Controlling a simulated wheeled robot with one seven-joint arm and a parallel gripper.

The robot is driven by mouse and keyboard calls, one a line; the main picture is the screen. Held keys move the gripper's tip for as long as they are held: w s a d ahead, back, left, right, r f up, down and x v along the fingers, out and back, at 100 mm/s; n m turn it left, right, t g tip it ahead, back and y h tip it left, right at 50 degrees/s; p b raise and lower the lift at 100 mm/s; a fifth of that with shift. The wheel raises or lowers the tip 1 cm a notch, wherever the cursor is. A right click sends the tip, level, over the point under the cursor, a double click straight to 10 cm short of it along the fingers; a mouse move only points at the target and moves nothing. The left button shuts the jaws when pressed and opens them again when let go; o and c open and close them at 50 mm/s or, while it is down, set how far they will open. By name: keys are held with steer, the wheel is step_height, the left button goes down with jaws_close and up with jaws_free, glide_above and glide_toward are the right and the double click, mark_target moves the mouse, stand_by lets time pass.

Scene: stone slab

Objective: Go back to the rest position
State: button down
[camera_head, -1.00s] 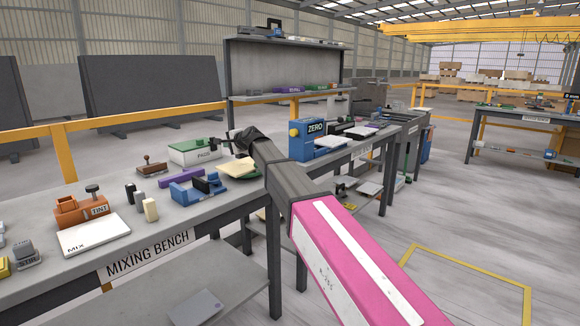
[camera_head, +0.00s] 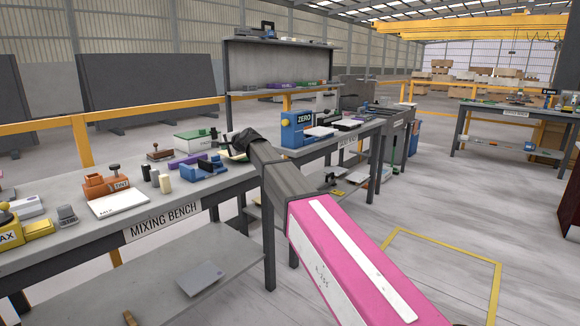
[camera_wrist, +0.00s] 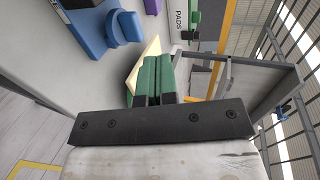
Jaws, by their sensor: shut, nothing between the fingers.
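In the head view my arm reaches from the lower right toward the bench, and the fingers are mostly hidden beyond the dark wrist. My arm is still stretched out over the right end of the mixing bench (camera_head: 165,222).
On the bench are an orange TINT device (camera_head: 107,186), a white MIX pad (camera_head: 118,203), a blue device (camera_head: 203,172), and a green-lidded PADS box (camera_head: 195,141). A blue ZERO device (camera_head: 297,128) stands beyond. Open floor (camera_head: 345,225) lies to the right.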

steer(key=s+d+f+n+g+h, duration=0.25)
steer(key=s+d+f, duration=0.35)
steer(key=d+f, duration=0.65)
steer(key=s+d+f+n+g+h, duration=0.25)
steer(key=s+d+f, duration=0.35)
steer(key=d+f, duration=0.7)
steer(key=s+d+f+n+g+h, duration=0.1)
steer(key=s+d+f+g+h, duration=0.1)
steer(key=s+d+f, duration=0.5)
steer(key=s+d+f+n+g+h, duration=0.1)
steer(key=s+d+f+g+h, duration=0.1)
steer(key=s+d+f, duration=0.6)
steer(key=s+d+h, duration=0.1)
steer(key=s+d, duration=0.4)
steer(key=s, duration=0.3)
steer(key=shift+d+n+h, duration=0.15)
steer(key=shift+n+h, duration=0.25)
